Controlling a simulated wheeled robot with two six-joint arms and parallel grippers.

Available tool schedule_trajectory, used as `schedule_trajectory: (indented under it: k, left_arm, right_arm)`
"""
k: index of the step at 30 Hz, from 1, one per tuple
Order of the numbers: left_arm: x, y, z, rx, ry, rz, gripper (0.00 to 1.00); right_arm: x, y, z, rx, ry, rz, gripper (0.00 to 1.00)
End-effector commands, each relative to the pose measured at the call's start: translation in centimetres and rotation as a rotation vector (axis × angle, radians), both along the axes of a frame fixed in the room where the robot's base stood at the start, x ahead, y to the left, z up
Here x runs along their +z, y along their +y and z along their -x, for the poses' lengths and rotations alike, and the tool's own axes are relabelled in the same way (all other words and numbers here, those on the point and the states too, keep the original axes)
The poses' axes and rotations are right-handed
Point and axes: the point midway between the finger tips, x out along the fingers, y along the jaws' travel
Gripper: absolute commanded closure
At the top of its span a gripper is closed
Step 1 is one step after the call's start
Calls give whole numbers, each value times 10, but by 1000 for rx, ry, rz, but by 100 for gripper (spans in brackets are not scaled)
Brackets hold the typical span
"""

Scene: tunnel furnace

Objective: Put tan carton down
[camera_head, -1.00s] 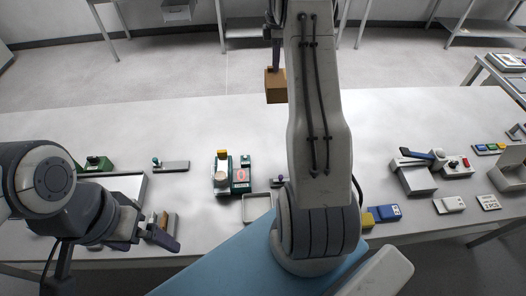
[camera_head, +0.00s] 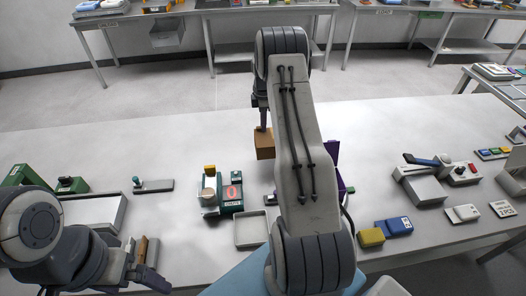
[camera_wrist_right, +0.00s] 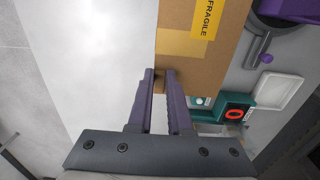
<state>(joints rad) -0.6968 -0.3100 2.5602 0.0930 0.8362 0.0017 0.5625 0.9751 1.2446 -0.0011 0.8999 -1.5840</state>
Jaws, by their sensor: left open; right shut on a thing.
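The tan carton (camera_head: 264,144) is over the far part of the white table, left of my right arm in the head view. In the right wrist view the carton (camera_wrist_right: 190,45) shows a yellow FRAGILE label. My right gripper (camera_head: 263,127) is shut on its edge; its purple fingers (camera_wrist_right: 160,84) show in the wrist view. I cannot tell whether the carton touches the table. My left gripper (camera_head: 148,266) is open at the front left of the table, beside a small brown and grey item (camera_head: 147,250).
A purple panel (camera_head: 338,160) is partly behind my right arm. Yellow (camera_head: 371,237) and blue (camera_head: 398,227) blocks lie right. The table's far left is clear.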

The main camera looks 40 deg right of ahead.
Motion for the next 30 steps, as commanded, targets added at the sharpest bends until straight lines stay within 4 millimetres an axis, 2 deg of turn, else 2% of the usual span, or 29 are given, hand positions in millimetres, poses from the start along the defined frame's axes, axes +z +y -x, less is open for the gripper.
schedule_trajectory:
  k: [1, 15, 27, 28, 30]
  left_arm:
    - [9, 0, 0, -1, 0, 0, 0]
    - [32, 0, 0, -6, -1, 0, 0]
    - [26, 0, 0, -5, 0, 0, 0]
    - [27, 0, 0, -5, 0, 0, 0]
    - [28, 0, 0, -5, 0, 0, 0]
  right_arm:
    - [-6, 0, 1, 0, 4, -3, 100]
    - [-65, -1, 1, -1, 1, -1, 100]
    - [-73, -1, 0, -1, -1, 1, 100]
    - [-72, -1, 0, -1, -1, 1, 75]
    - [-72, -1, 0, -1, -1, 1, 53]
